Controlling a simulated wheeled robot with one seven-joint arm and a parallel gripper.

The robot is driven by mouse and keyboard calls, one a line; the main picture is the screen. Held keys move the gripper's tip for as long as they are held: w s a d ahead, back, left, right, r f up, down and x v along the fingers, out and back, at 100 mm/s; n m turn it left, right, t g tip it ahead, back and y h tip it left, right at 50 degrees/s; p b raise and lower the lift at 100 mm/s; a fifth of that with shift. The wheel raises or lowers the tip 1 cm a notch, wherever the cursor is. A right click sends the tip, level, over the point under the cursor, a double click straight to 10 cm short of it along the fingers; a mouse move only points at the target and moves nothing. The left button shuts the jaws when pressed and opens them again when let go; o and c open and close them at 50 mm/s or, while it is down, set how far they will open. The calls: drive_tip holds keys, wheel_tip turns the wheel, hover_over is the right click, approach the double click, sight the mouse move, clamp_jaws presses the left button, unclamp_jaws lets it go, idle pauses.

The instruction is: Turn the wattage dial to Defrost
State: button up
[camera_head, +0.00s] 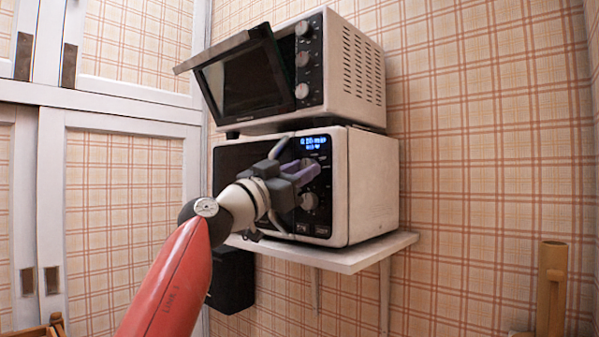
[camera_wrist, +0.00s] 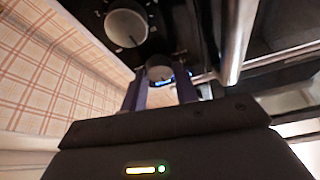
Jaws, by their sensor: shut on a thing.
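The microwave (camera_head: 370,190) is the lower appliance, with a lit blue display (camera_head: 315,143) at the top of its black control panel. My gripper (camera_head: 308,172) is at the panel, just below the display. In the wrist view its two purple fingers (camera_wrist: 161,92) are closed on either side of the microwave's upper dial (camera_wrist: 160,73), gripping it. The lower dial (camera_head: 309,201) is free below my gripper and shows large in the wrist view (camera_wrist: 127,27). The markings around the gripped dial are too small or hidden to read, so its setting cannot be told.
A toaster oven (camera_head: 350,70) with its door tilted open (camera_head: 245,75) stands on top of the microwave. A bar handle (camera_wrist: 236,40) runs close beside my gripper. The microwave rests on a white wall shelf (camera_head: 345,256). Free room lies right of it.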

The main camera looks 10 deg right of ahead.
drive_tip(key=shift+n+t, duration=0.3)
drive_tip(key=shift+n, duration=0.1)
drive_tip(key=shift+c, duration=0.2)
drive_tip(key=n+t+y, duration=0.1)
drive_tip(key=n, duration=0.3)
drive_tip(key=n+t+y, duration=0.1)
drive_tip(key=n+y, duration=0.1)
drive_tip(key=n, duration=0.2)
drive_tip(key=n+t+y, duration=0.1)
drive_tip(key=n+t, duration=0.1)
drive_tip(key=n, duration=0.1)
drive_tip(key=shift+s+d+r+n+y+p, duration=0.1)
drive_tip(key=shift+s+d+n+y+p, duration=0.1)
drive_tip(key=shift+n+y+p, duration=0.15)
drive_tip(key=shift+n, duration=0.35)
drive_tip(key=o, duration=1)
drive_tip(key=shift+c, duration=0.2)
drive_tip(key=b+v, duration=0.2)
drive_tip(key=v, duration=0.6)
